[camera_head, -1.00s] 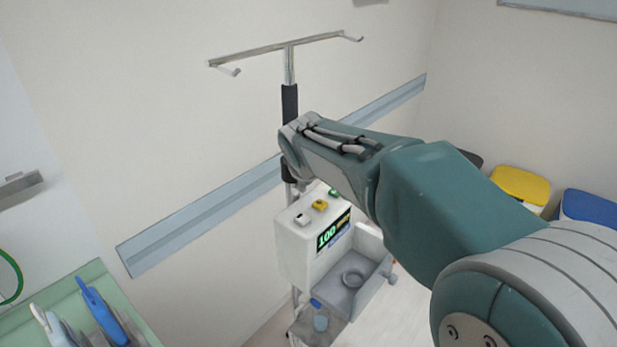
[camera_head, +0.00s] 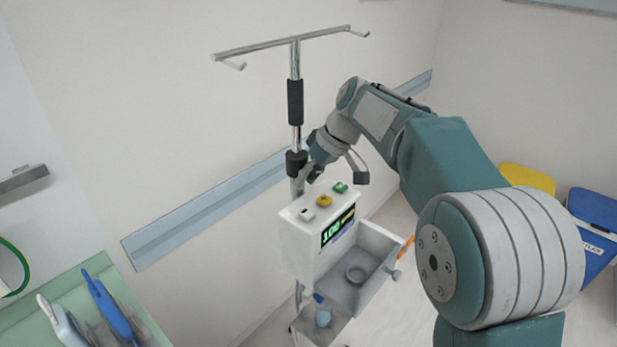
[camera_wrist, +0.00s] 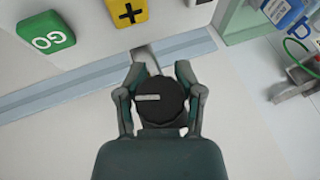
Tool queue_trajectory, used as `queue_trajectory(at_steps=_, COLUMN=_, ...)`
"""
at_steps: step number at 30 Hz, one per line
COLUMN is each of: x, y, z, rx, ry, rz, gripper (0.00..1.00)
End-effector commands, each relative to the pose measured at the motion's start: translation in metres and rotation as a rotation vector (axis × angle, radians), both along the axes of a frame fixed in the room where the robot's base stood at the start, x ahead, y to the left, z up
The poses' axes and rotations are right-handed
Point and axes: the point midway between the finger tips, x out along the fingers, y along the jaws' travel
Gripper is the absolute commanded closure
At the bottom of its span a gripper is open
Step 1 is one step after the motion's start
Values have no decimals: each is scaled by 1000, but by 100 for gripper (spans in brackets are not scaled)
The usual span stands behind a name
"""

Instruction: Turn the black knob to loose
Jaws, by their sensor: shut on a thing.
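The black knob (camera_wrist: 162,101) sits between my gripper's two fingers in the wrist view, with a light mark on its face. My gripper (camera_wrist: 160,88) is shut on it, one finger on each side. In the head view my gripper (camera_head: 312,172) reaches the pole from the right, at the dark clamp (camera_head: 296,162) above the white machine. The knob itself is hard to make out there, and the fingers are small.
Below my gripper stands the white machine (camera_head: 300,240) with green, yellow and white buttons on top and an open tray (camera_head: 350,290). A green-topped surface (camera_head: 40,325) holds blue and white items at lower left. Yellow and blue bins stand at right.

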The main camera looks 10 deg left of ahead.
Motion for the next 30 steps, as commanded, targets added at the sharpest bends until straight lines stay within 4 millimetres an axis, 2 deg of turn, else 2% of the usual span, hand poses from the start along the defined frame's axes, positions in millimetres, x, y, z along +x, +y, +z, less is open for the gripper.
queue_trajectory(at_steps=12, x=-1, y=0, z=1, rx=97, ry=162, rz=-6, gripper=100)
queue_trajectory(at_steps=29, x=-1, y=0, z=2, rx=112, ry=184, rz=-8, gripper=100)
queue_trajectory(at_steps=30, x=-1, y=0, z=2, rx=112, ry=184, rz=-8, gripper=40)
